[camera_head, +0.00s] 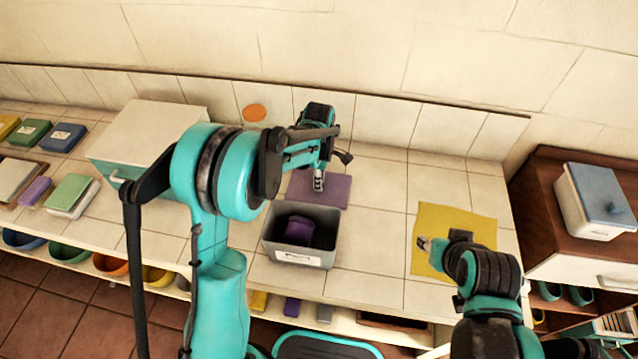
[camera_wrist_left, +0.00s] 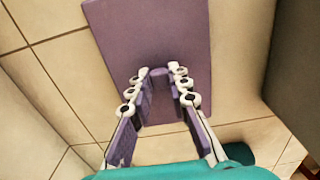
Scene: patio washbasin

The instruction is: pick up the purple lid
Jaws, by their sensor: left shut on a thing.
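The purple lid (camera_head: 336,190) is a flat rectangle behind the grey labelled bin. It also shows in the left wrist view (camera_wrist_left: 150,30), large beyond the fingers. My left gripper (camera_head: 318,183) points down at the lid. In the left wrist view its fingertips (camera_wrist_left: 160,76) are shut on a small purple raised part of the lid. The lid looks level; I cannot tell whether it touches the counter. My right gripper (camera_head: 428,244) is low over the yellow mat (camera_head: 455,218), with nothing visible in it; its opening is too small to judge.
The grey bin (camera_head: 270,245) stands just in front of the lid, with a purple object (camera_head: 300,230) inside. A white box (camera_head: 150,130) stands left, and a wooden cabinet with a blue-lidded box (camera_head: 597,200) right. Tiled counter (camera_head: 380,195) is clear between lid and mat.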

